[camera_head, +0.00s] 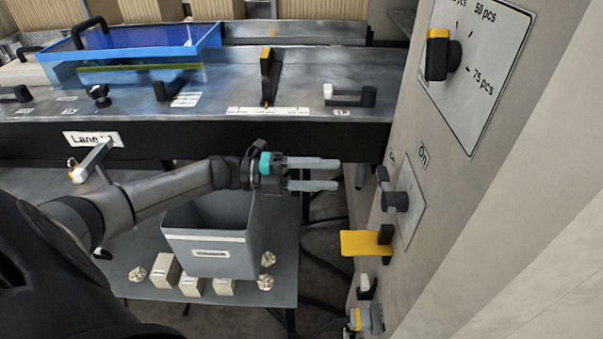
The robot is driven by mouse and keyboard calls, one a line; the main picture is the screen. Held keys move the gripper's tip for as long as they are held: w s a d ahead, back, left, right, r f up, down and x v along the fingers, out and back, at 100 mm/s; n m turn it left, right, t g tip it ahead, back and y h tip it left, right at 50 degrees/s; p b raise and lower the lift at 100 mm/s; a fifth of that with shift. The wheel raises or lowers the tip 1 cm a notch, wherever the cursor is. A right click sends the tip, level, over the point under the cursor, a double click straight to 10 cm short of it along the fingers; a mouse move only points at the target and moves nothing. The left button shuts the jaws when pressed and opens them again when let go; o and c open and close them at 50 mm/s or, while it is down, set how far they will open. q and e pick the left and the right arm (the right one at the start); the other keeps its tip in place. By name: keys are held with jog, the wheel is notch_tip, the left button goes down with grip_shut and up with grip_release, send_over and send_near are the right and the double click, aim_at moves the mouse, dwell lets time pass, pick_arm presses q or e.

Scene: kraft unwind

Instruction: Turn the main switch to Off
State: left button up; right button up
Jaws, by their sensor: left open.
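The main switch, a dark knob (397,201) with a handle, sits on a light plate (412,212) on the grey cabinet at the right. Its handle points up and slightly left. Lettering that looks like "On" is by the plate's upper edge; an Off mark cannot be made out. My left gripper (336,174) is open and empty, its two grey fingers pointing right toward the cabinet. It is left of the switch and apart from it in the picture. My right gripper is not in view.
A yellow-tipped selector knob (438,55) is higher on the cabinet (468,200). A yellow flap (367,243) juts out below the switch. A grey bin (210,250) and small boxes stand on a low table. A long metal bench (215,95) runs behind my arm.

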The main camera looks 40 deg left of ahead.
pick_arm(q)
jog(key=shift+v, duration=2.4)
